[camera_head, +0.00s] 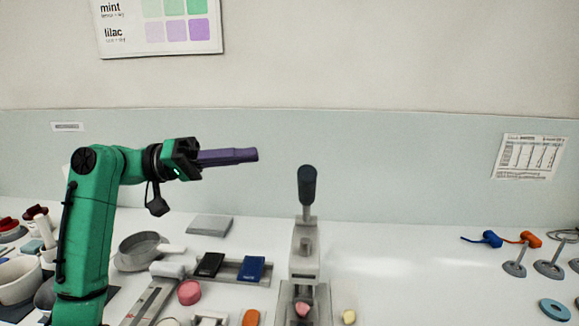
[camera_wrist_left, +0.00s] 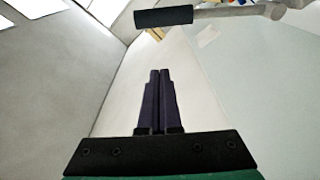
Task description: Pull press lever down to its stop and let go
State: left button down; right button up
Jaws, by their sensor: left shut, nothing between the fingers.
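The press (camera_head: 305,250) stands on the white worktop, right of the middle in the head view. Its lever (camera_head: 307,186) has a dark handle and points upright. The lever's dark handle also shows at the top of the left wrist view (camera_wrist_left: 164,17), apart from the fingers. A pink piece (camera_head: 303,309) sits at the press base. My left gripper (camera_head: 257,154) is shut and empty, in the air to the left of the lever handle and a little higher. Its fingers show shut together in the left wrist view (camera_wrist_left: 160,72). My right gripper is out of view.
A grey pan (camera_head: 140,252), a dark block (camera_head: 209,264), a blue block (camera_head: 252,268) and a pink disc (camera_head: 189,292) lie left of the press. A yellow piece (camera_head: 348,316) is just right of it. Stands with blue (camera_head: 491,239) and orange items are far right. The worktop between is clear.

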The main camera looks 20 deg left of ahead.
aim_at(307, 201)
pick_arm(q)
jog(key=p+x, duration=0.5)
jog(key=x, duration=0.5)
jog(key=s+f, duration=0.2)
jog(key=f, duration=0.1)
jog(key=shift+s+p, duration=0.25)
jog(key=shift+p, duration=0.15)
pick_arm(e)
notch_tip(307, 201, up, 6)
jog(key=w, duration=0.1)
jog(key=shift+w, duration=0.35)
pick_arm(q)
jog(key=shift+w, duration=0.1)
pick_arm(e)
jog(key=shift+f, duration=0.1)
